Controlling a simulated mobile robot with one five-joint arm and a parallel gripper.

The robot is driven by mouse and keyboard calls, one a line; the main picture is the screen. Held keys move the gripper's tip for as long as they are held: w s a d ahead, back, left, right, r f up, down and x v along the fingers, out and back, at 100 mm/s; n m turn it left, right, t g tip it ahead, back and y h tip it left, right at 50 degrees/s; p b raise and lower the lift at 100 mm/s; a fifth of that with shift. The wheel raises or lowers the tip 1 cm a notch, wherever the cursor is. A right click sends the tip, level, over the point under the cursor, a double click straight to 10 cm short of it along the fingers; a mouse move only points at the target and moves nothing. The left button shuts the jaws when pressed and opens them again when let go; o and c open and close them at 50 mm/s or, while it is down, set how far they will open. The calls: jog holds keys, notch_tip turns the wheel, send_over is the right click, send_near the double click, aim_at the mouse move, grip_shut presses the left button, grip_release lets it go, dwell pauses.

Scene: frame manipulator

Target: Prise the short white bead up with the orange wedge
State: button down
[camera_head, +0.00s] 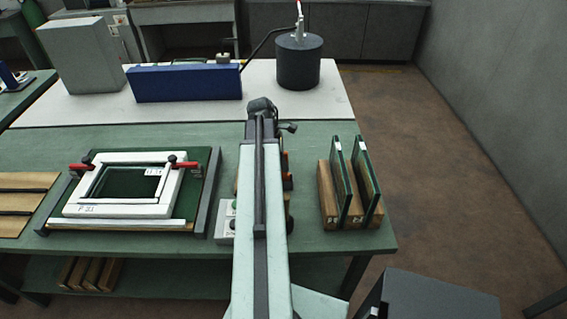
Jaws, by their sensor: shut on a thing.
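A white frame (73,203) marked F 21 lies flat on a dark green board (201,185) on the left of the bench. Red-handled clamps (187,165) sit at its right and left sides. A loose-looking white strip (130,223) lies along the board's front edge. I cannot tell the short white bead apart from the frame. My arm reaches forward to the right of the frame, and its dark wrist end (262,106) shows. The gripper's fingers and anything in them are hidden. Small orange parts (287,180) show just right of my arm; I cannot tell whether one is the wedge.
A wooden rack (327,200) with two upright green-edged panes stands right of my arm. A grey button box (225,230) is partly behind the arm. A blue case (185,83) and dark cylinder (298,66) stand at the back. Bench is clear between frame and case.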

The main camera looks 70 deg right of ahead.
aim_at(286, 153)
jog(key=shift+r+p, duration=2.35)
jog(key=shift+r, duration=0.4)
jog(key=shift+r+p, duration=0.5)
jog(key=shift+f, duration=0.15)
jog(key=shift+s, duration=0.2)
